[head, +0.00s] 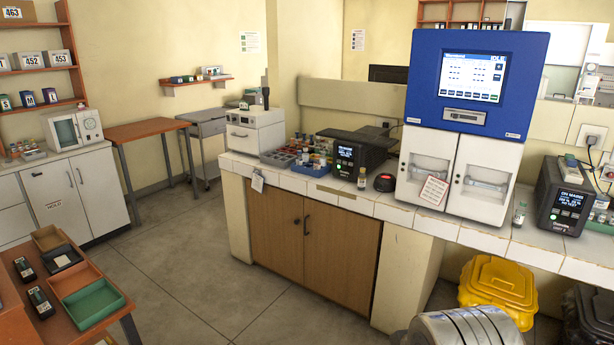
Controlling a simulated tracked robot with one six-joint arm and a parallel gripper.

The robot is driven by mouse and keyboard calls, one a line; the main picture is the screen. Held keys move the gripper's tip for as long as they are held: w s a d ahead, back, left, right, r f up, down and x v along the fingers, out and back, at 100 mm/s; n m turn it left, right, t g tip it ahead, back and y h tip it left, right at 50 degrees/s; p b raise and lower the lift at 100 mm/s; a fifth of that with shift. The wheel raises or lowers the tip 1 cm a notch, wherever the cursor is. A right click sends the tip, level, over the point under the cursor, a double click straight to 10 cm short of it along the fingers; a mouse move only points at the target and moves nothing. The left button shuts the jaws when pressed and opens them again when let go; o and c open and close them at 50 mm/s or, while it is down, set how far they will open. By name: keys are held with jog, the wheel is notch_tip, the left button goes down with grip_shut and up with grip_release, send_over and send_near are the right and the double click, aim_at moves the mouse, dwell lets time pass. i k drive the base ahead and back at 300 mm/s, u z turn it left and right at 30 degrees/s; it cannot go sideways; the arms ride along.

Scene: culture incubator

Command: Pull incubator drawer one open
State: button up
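A large cabinet unit with a blue top (425,67) and a white lower part stands on the white-tiled bench, right of the middle. Its screen (471,76) is lit. Below are two white front panels side by side, the left one (427,160) and the right one (484,178), each with a recessed handle. Both look closed. A paper notice (433,191) hangs on the left panel. No drawer number is readable, so I cannot tell which front is drawer one.
A black device with a screen (350,153), a small vial (362,179) and a round red-topped button (384,182) stand left of the unit. Another black device (563,196) stands right. A yellow bin (497,288) is below the bench. The grey floor (190,275) is open at left.

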aim_at(425, 151)
jog(key=u, duration=0.5)
jog(key=i, duration=2.55)
jog(key=z, duration=0.75)
jog(key=i, duration=0.6)
jog(key=z, duration=0.8)
jog(key=i, duration=0.5)
jog(key=z, duration=0.3)
